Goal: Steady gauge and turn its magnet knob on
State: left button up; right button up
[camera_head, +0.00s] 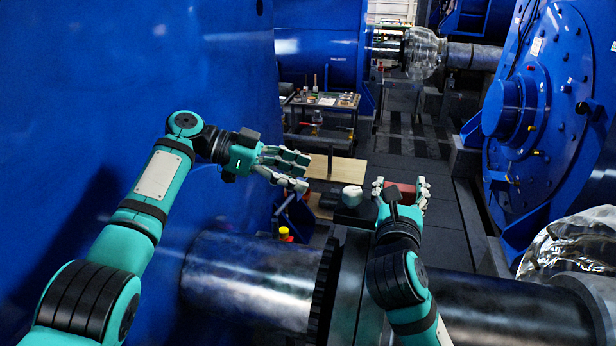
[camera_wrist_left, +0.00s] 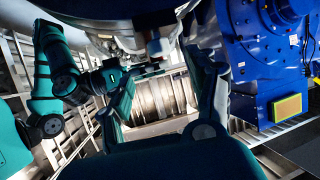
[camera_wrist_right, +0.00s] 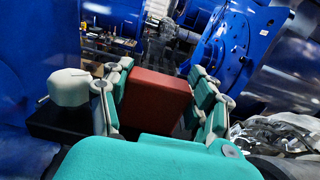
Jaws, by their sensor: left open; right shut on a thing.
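A red block (camera_head: 401,193) sits between the fingers of my right gripper (camera_head: 401,188), which is shut on it; the block also shows in the right wrist view (camera_wrist_right: 155,103). A pale, faceted knob-like piece (camera_wrist_right: 69,87) stands on a dark base (camera_wrist_right: 62,121) left of the block. The piece also shows in the head view (camera_head: 352,195). I cannot tell exactly how block and base are joined. My left gripper (camera_head: 306,172) is open and empty, up and left of the pale piece and apart from it. No gauge face can be made out.
A thick steel shaft (camera_head: 250,280) with a flange crosses the front. A large blue housing (camera_head: 120,80) fills the left and a blue motor (camera_head: 560,110) stands right. Crumpled clear film (camera_head: 575,240) lies at the right. A tool cart (camera_head: 320,100) stands further back.

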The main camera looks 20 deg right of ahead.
pick_arm(q)
jog(key=w+a+n+t+y, duration=0.1)
jog(key=w+n+t, duration=0.1)
jog(key=n+t, duration=0.7)
jog(key=t, duration=0.2)
send_near(348, 193)
jog(key=x, duration=1.1)
jog(key=shift+w+d+f, duration=0.1)
jog(key=shift+d+f, duration=0.05)
jog(key=shift+d, duration=0.15)
